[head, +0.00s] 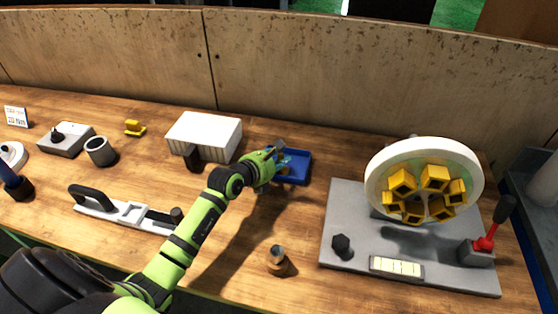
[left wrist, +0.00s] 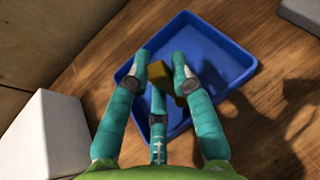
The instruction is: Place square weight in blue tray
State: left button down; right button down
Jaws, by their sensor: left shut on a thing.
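The blue tray (head: 294,167) lies on the wooden table right of the white ribbed box. My left gripper (head: 278,160) is over the tray in the head view. In the left wrist view, its teal fingers (left wrist: 160,80) are shut on a small brownish-yellow block, the square weight (left wrist: 160,72), with the blue tray (left wrist: 215,50) below. The fingers hide part of the weight, and whether it touches the tray floor is unclear. In the head view the weight is not clearly visible behind the gripper. My right gripper is not in view.
The white ribbed box (head: 205,135) stands close to the tray's left. A grey base (head: 345,215) with a round wheel (head: 425,165) of yellow square pieces is to the right. A small cylinder (head: 277,262) stands in front. A wall (head: 300,70) runs behind.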

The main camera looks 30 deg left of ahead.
pick_arm(q)
jog(key=shift+f, duration=0.1)
jog(key=c, duration=1.1)
grip_release()
jog(key=shift+r, duration=0.25)
jog(key=shift+s, duration=0.4)
jog(key=b+v, duration=0.1)
jog(key=v, duration=1)
jog(key=shift+s, duration=0.15)
